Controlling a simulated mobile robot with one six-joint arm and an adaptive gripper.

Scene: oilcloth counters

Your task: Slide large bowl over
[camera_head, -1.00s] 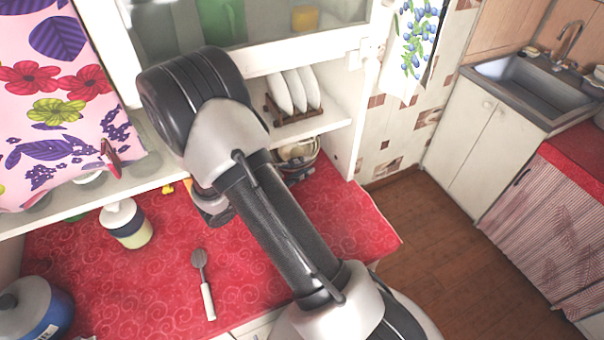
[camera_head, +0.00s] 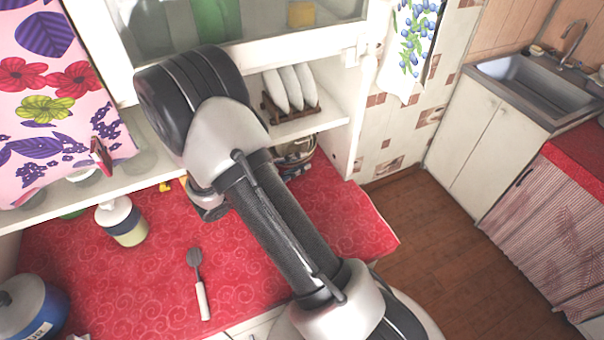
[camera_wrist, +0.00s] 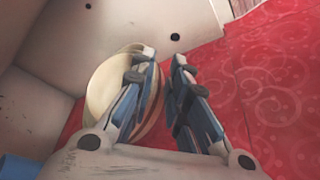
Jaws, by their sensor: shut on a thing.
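The large bowl (camera_wrist: 103,84), cream-coloured inside, is tilted against the pale cabinet wall in the wrist view. My gripper (camera_wrist: 163,56) is shut on its side wall, with the left finger across the bowl and the right finger on the outer side, over the red cloth. The left finger hides part of the bowl. In the head view, a bowl (camera_head: 306,161) shows partly behind my arm, under the shelf with the plates.
Several white plates (camera_head: 291,87) stand in a rack on the shelf above. A jar (camera_head: 122,221), a spatula-like utensil (camera_head: 198,284) and a blue pot (camera_head: 32,308) are on the red counter (camera_head: 95,285). The counter's right front corner is clear.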

